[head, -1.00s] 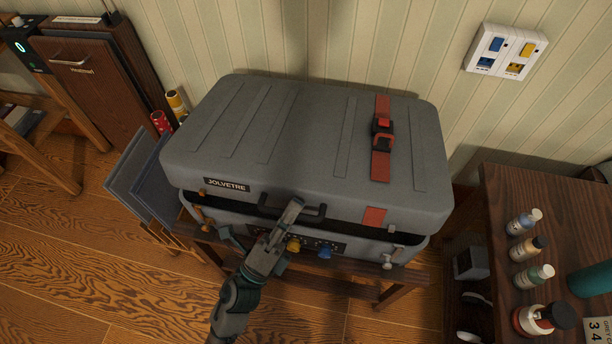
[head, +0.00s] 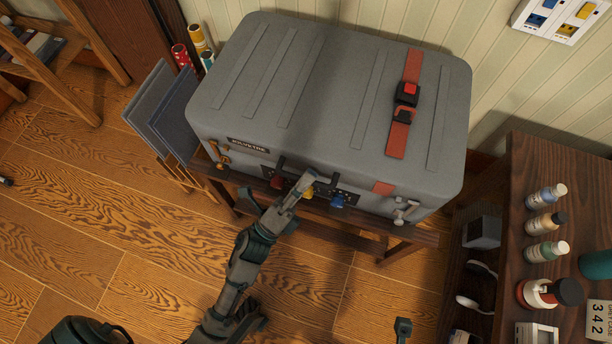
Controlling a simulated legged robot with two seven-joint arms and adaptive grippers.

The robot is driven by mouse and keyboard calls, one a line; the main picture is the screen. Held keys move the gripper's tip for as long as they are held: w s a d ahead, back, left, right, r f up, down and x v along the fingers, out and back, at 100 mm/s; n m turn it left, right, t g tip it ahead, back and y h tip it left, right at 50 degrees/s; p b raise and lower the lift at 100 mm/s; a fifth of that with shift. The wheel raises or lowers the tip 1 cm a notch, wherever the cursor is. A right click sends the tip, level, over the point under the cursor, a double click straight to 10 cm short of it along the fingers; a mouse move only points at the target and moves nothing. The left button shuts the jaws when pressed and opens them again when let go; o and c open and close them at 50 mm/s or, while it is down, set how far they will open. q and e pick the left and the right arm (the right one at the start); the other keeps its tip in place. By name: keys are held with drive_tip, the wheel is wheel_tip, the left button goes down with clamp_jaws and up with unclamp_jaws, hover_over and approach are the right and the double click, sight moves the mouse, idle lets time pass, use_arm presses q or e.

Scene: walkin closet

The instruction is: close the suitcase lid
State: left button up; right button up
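The grey suitcase (head: 345,190) lies on a wooden stand against the wall. Its lid (head: 315,80) is down on the base, with no dark gap showing along the front. A red strap (head: 413,75) with a black buckle crosses the lid. My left gripper (head: 282,196) is at the front of the suitcase by the dark handle, partly hiding it and the dial panel. Its fingers look spread, and I see nothing held between them. Whether it touches the suitcase is unclear. A dark tip at the bottom edge may be my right gripper (head: 403,328); its fingers cannot be made out.
The wooden stand (head: 405,240) reaches past the suitcase's front. A dark wooden table (head: 560,170) with bottles stands close on the right. Flat grey panels (head: 160,110) lean at the left. The floor in front is clear.

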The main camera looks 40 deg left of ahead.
use_arm(q)
drive_tip(key=shift+o, duration=0.2)
drive_tip(key=shift+f+y, duration=0.3)
drive_tip(key=shift+f, duration=0.1)
drive_tip(key=v, duration=1.2)
